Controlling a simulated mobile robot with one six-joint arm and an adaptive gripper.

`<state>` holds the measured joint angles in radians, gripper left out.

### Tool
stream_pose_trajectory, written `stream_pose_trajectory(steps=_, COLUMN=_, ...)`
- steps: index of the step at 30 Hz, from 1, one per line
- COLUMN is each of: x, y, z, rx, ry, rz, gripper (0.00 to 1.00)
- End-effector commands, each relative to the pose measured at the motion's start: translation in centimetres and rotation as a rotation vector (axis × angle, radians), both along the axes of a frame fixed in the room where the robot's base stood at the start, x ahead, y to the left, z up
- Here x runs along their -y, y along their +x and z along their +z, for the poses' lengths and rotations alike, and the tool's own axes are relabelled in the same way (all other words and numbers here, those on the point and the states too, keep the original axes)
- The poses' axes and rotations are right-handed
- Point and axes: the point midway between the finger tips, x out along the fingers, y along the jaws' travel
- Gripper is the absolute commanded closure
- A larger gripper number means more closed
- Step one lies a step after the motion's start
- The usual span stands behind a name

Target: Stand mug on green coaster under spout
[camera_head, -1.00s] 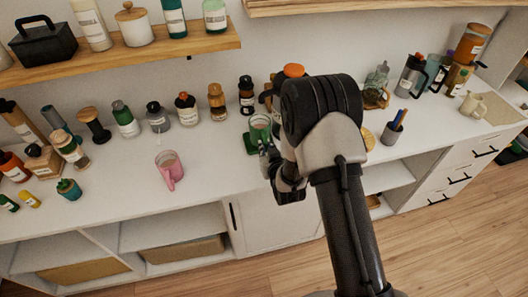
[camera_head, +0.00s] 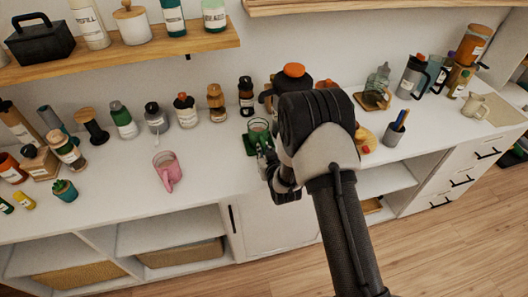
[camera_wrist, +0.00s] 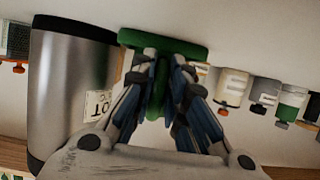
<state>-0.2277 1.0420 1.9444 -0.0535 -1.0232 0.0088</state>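The coaster (camera_wrist: 195,40) shows as a green slab beyond the fingertips. The dispenser, black with an orange lid (camera_head: 293,70), stands behind and right of the mug, partly hidden by my arm. Its steel body (camera_wrist: 68,95) fills the wrist view's left. I cannot make out the spout.
A pink mug (camera_head: 167,170) stands on the open counter to the left. Several bottles and jars line the wall, including a brown one (camera_head: 216,103). A pen cup (camera_head: 394,133) and a glass jug stand right of my arm. A wooden shelf (camera_head: 120,58) hangs above.

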Motion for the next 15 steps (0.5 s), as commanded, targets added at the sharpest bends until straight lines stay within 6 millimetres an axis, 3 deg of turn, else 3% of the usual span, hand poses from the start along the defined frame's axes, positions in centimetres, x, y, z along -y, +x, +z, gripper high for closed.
stream_pose_trajectory(steps=7, x=0.00, y=0.01, z=0.08, rx=0.001, ry=0.000, rz=0.000, gripper=0.68)
stream_pose_trajectory(steps=15, x=0.00, y=0.01, z=0.09, rx=0.001, ry=0.000, rz=0.000, gripper=0.68)
